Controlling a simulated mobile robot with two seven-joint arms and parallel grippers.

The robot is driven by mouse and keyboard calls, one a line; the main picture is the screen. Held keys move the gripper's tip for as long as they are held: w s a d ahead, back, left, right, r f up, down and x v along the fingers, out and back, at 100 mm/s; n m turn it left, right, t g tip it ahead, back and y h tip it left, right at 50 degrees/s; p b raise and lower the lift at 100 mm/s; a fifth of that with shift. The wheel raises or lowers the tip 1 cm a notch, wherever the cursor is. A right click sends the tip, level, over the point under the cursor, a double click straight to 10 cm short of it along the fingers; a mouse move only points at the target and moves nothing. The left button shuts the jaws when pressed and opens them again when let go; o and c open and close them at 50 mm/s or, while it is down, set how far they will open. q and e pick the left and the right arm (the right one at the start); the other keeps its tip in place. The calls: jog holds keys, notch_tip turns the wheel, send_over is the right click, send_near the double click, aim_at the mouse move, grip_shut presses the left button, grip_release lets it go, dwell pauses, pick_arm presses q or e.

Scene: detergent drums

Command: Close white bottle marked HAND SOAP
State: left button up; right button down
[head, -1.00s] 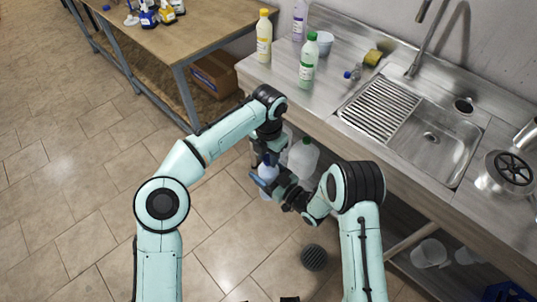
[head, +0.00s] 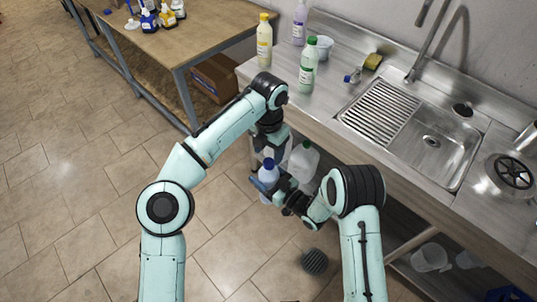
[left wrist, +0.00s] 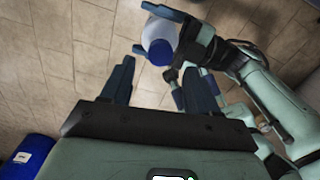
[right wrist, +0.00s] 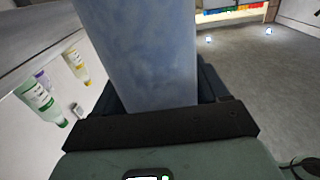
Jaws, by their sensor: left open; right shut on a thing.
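A whitish bottle (head: 266,198) with a blue cap (head: 268,166) on its top is held upright above the floor. No HAND SOAP marking is readable. My right gripper (head: 268,184) is shut around the bottle's body. The bottle's pale body (right wrist: 140,50) fills the middle of the right wrist view. My left gripper (head: 268,149) is open and empty just above the cap. In the left wrist view the blue cap (left wrist: 160,52) lies between and beyond the open left fingers (left wrist: 157,68), apart from them.
A green-capped bottle (head: 308,68), a yellow bottle (head: 264,42) and a purple bottle (head: 299,22) stand on the sink counter (head: 330,105). Large pale containers (head: 303,160) stand below it, close behind my grippers. A wooden table (head: 195,35) holds several bottles at upper left.

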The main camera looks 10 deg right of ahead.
pick_arm(q)
jog(key=shift+c, duration=0.2)
jog(key=n, duration=0.5)
jog(key=shift+s+d, duration=0.15)
jog(key=n, duration=0.4)
jog(key=shift+s+d+f+n, duration=0.1)
jog(key=shift+n, duration=0.3)
jog(key=n, duration=0.4)
jog(key=shift+n, duration=0.3)
jog(key=n, duration=0.6)
jog(key=shift+r+n, duration=0.2)
jog(key=shift+n, duration=0.2)
jog(key=n, duration=0.7)
jog(key=shift+r, duration=0.35)
jog(key=n, duration=0.4)
jog(key=shift+r+n, duration=0.3)
jog(key=n, duration=0.4)
jog(key=shift+w+r+n, duration=0.2)
jog(key=shift+r+n, duration=0.1)
jog(key=shift+r, duration=0.1)
jog(key=n, duration=0.3)
jog(key=r+n, duration=0.1)
jog(key=n, duration=0.2)
jog(key=shift+w, duration=0.15)
